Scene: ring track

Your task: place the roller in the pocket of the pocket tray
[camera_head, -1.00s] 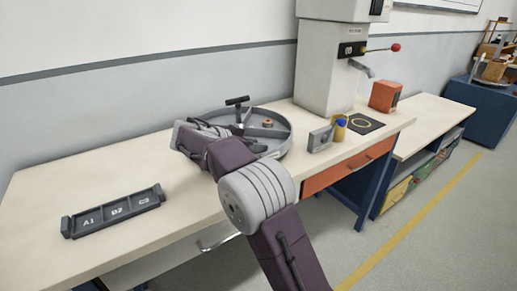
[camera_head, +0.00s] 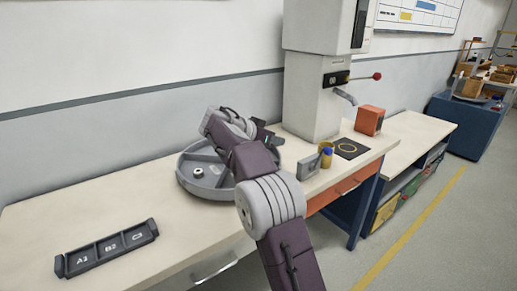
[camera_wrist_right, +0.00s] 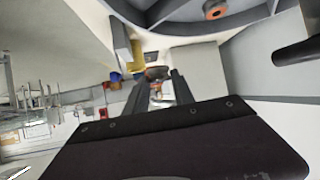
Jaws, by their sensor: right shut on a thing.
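My right gripper (camera_wrist_right: 158,85) is shut on a small dark roundish thing (camera_wrist_right: 157,72), which appears to be the roller. Its fingers partly hide it in the right wrist view. In the head view my right arm reaches over the round grey tray, and the held thing cannot be made out. My left gripper is not in view.
The round divided tray (camera_head: 202,188) holds a small pale ring-shaped piece (camera_head: 198,171). A grey block (camera_head: 307,167), a yellow-and-blue item (camera_head: 326,158), an orange box (camera_head: 369,120) and a machine column (camera_head: 313,95) stand to its right. Bench between both trays is clear.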

